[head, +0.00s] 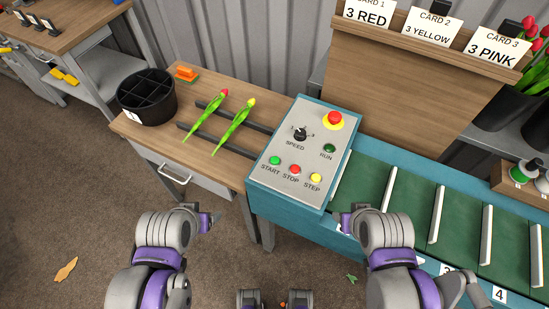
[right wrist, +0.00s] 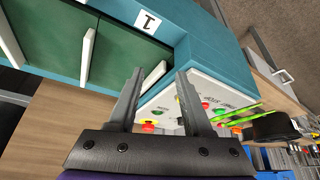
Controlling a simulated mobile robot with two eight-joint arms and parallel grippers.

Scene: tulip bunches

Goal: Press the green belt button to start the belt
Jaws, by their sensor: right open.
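The green START button (head: 275,160) is at the left of the lower button row on the sloped control panel (head: 296,185). A red STOP button (head: 295,169) and a yellow STEP button (head: 316,178) sit beside it. The green belt (head: 405,205) with white dividers runs off to the right. My right gripper (head: 345,222) is below and right of the panel, apart from the buttons; the right wrist view shows it (right wrist: 160,95) open and empty. My left gripper (head: 212,222) is low and left of the panel; its jaws are too small to read.
A red emergency knob (head: 334,118), dark green RUN light (head: 329,149) and SPEED dial (head: 300,135) share the panel. Two tulips (head: 234,127) lie on dark rails on the wooden table (head: 150,130), left of the panel. A black divided bin (head: 147,94) stands further left.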

